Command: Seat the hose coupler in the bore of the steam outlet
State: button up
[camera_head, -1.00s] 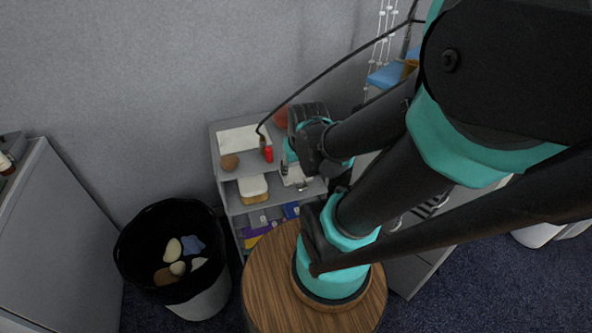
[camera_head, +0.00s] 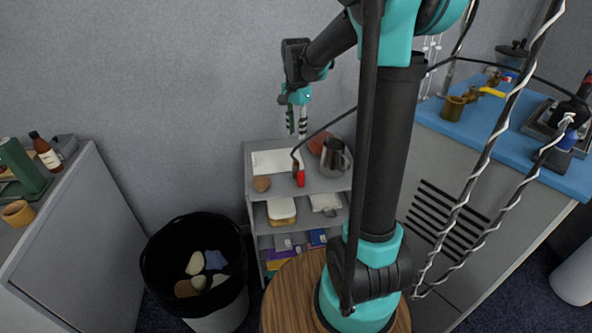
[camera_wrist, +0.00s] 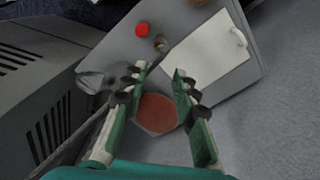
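A black hose runs from the right side over to the small grey shelf unit. Its brass-coloured end, which looks like the hose coupler (camera_head: 296,165), is on the top shelf beside a red object (camera_head: 299,179). In the wrist view the coupler (camera_wrist: 160,44) lies beyond the fingertips. My gripper (camera_head: 297,134) is raised near the wall above the back of the shelf. Its green fingers are apart and empty in the wrist view (camera_wrist: 162,72). Brass fittings (camera_head: 490,87) stand on the blue-topped counter; I cannot tell whether one is the steam outlet, and no bore shows clearly.
A steel pitcher (camera_head: 335,158), a reddish disc (camera_wrist: 157,112), a white tray (camera_wrist: 208,50) and a brown ball (camera_head: 261,184) share the top shelf. A brass cup (camera_head: 453,108) stands on the blue counter (camera_head: 470,128). A black bin (camera_head: 160,250) stands left of the shelf.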

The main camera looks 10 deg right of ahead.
send_near(296, 169)
jog(key=f, duration=0.1)
jog(key=w+f, duration=0.1)
jog(key=f, duration=0.3)
jog(key=shift+w+d+f, duration=0.15)
jog(key=shift+w+f, duration=0.1)
jog(key=shift+w, duration=0.05)
jog(key=shift+s+f, duration=0.15)
jog(key=shift+f, duration=2.65)
grip_shut()
